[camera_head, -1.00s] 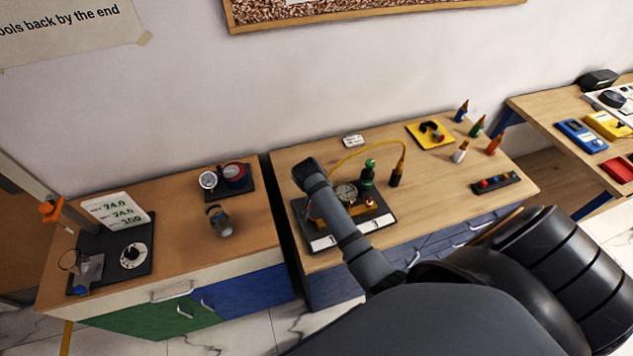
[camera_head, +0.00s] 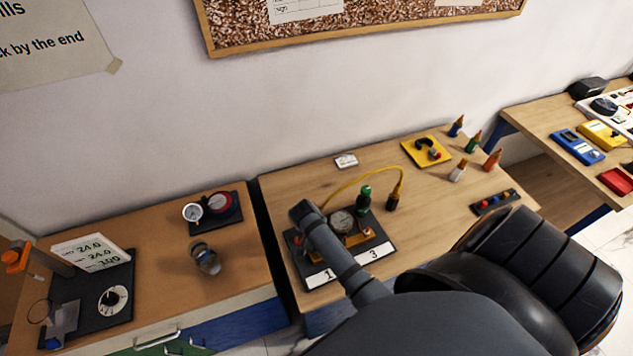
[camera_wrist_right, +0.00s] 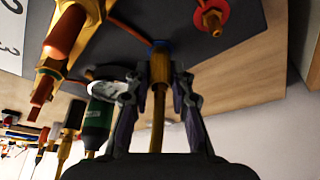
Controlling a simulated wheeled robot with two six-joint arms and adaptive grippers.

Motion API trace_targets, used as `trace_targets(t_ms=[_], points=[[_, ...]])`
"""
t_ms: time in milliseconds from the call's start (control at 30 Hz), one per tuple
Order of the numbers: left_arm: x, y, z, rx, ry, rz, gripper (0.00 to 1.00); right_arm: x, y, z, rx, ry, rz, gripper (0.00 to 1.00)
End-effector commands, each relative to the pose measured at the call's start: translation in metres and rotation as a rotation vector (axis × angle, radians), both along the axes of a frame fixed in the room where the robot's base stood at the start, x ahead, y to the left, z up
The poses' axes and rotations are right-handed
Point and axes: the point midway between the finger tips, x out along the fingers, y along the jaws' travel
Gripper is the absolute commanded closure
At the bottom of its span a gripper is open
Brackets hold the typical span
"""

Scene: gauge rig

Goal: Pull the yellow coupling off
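The yellow hose (camera_head: 362,170) arches over the gauge rig (camera_head: 386,246) to a dark, brass-tipped plug (camera_head: 393,201). In the right wrist view, the brass-yellow coupling (camera_wrist_right: 160,68) stands against a blue ring on the dark plate, with the hose (camera_wrist_right: 156,130) leading from it. My right gripper (camera_wrist_right: 160,85) has a finger on each side of the coupling, with what look like narrow gaps; firm contact cannot be seen. In the head view, my right arm hides this gripper and part of the rig. My left gripper is not in view.
Beside the fingers are the gauge (camera_head: 342,222), a green-capped part (camera_wrist_right: 97,122), a red-orange fitting (camera_wrist_right: 66,35) and a red-ringed brass fitting (camera_wrist_right: 211,17).

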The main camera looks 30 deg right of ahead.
Motion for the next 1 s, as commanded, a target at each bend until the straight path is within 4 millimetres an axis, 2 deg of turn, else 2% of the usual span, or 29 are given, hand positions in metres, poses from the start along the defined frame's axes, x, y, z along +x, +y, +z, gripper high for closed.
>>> trace_targets(t_ms=[33, 100, 167, 200, 333, 567, 833, 1000], points=[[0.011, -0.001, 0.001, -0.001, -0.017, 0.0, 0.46, 0.0, 0.0, 0.0, 0.0, -0.001, 0.0, 0.94], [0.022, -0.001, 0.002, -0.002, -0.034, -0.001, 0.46, 0.0, 0.0, 0.0, 0.0, -0.001, 0.0, 1.0], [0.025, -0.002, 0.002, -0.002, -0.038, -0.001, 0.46, 0.0, 0.0, 0.0, 0.0, -0.001, 0.0, 1.0], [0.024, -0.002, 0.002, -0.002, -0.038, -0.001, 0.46, 0.0, 0.0, 0.0, 0.0, -0.001, 0.0, 0.83], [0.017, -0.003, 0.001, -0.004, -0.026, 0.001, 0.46, 0.001, 0.0, 0.0, 0.0, -0.002, 0.001, 1.0], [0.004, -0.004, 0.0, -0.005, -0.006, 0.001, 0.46, 0.001, 0.0, 0.001, -0.001, -0.003, 0.001, 1.0], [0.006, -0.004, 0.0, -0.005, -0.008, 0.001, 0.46, 0.001, 0.0, 0.003, -0.001, -0.003, 0.001, 1.0], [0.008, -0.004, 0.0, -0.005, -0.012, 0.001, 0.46, 0.001, 0.0, 0.012, -0.001, -0.004, 0.001, 1.0]])
